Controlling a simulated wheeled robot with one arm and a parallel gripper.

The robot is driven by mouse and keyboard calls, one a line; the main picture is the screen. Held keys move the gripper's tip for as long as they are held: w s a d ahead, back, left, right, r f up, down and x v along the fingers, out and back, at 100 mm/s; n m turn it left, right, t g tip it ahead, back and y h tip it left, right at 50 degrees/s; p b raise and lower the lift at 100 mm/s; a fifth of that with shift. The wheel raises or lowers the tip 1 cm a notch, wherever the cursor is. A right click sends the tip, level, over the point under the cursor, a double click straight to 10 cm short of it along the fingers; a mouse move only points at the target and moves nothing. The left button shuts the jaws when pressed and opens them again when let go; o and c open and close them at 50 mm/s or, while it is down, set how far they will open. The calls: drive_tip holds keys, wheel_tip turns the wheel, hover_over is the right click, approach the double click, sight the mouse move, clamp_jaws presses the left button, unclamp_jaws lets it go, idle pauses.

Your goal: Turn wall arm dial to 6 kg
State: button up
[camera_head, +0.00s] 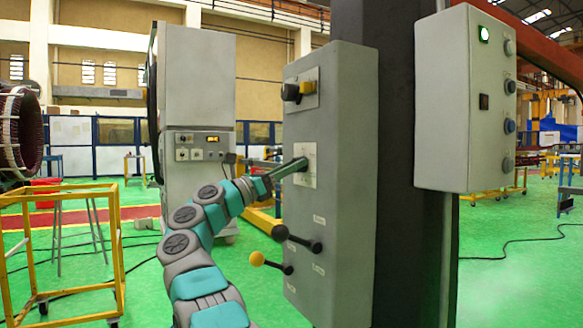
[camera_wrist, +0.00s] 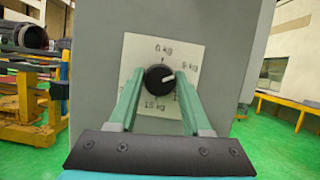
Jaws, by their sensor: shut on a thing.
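The dial (camera_wrist: 158,79) is a round black knob with a white pointer mark, on a white label plate (camera_wrist: 185,48) in the wrist view. The plate reads 6 kg at the top, 9 kg at the right and 15 kg below; part of the lower right print is hidden by a finger. The white mark points right and slightly up, near the 9 kg side. My gripper (camera_wrist: 160,76) has its two green fingers on either side of the knob, shut on it. In the head view my gripper (camera_head: 301,166) reaches the plate (camera_head: 307,179) on the grey wall box (camera_head: 345,120).
Below the plate, a black-knobbed lever (camera_head: 298,239) and a yellow-knobbed lever (camera_head: 271,263) stick out of the box. A black and yellow switch (camera_head: 300,91) sits above. A button box (camera_head: 462,100) hangs at the right. A yellow frame (camera_head: 60,250) stands at the left.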

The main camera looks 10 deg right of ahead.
clamp_jaws()
drive_tip(key=shift+a+n+b, duration=0.1)
drive_tip(key=shift+n+b, duration=0.25)
drive_tip(key=shift+n, duration=0.15)
drive_tip(key=n+t+y+p, duration=0.1)
drive_tip(key=n+p, duration=0.1)
drive_tip(key=n, duration=0.3)
drive_tip(key=n+t+y+p, duration=0.2)
drive_tip(key=n+p, duration=0.1)
drive_tip(key=n, duration=0.2)
drive_tip(key=n+t+y+p, duration=0.2)
drive_tip(key=n, duration=0.3)
drive_tip(key=shift+s+r, duration=0.15)
drive_tip(key=shift+r, duration=0.05)
drive_tip(key=shift+y, duration=0.3)
drive_tip(key=o, duration=0.7)
unclamp_jaws()
drive_tip(key=shift+f, duration=0.1)
drive_tip(key=shift+c, duration=0.2)
